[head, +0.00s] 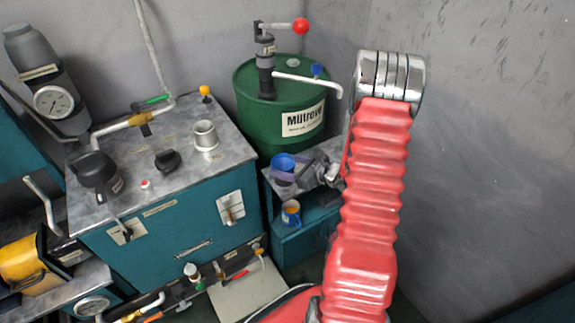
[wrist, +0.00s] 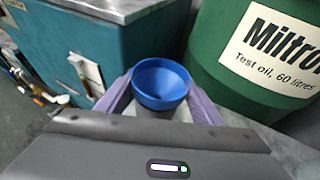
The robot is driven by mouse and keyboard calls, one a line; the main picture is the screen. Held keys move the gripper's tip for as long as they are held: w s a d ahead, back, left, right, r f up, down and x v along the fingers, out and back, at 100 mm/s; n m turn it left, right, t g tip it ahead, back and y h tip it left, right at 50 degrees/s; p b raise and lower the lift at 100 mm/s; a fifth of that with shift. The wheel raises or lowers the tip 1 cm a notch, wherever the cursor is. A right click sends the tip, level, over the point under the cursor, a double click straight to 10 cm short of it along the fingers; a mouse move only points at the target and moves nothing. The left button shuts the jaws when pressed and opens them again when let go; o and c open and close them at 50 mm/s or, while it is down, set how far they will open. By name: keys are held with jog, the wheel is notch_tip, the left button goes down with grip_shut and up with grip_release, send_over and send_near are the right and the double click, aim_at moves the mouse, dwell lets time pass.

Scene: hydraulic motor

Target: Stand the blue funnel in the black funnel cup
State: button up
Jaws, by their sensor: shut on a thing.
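The blue funnel (head: 283,161) is upright between the purple fingers of my gripper (head: 288,173), over the small grey shelf beside the green drum. In the wrist view the funnel (wrist: 161,80) shows its open round mouth, with a finger against each side. My gripper (wrist: 160,86) is shut on it. A dark grey cup-like shape (wrist: 155,113) shows directly under the funnel's rim and looks like the black funnel cup. The funnel's lower end is hidden, so I cannot tell whether it is inside the cup or just above it.
The green drum (head: 283,107), with a red-knobbed hand pump, stands close behind. The teal cabinet (head: 170,235) with a metal top is on the left. A blue mug (head: 291,211) with something orange in it stands lower, below my gripper. A grey wall is on the right.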

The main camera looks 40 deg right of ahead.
jog(key=o, duration=1.1)
jog(key=shift+f, duration=0.1)
jog(key=v, duration=1.2)
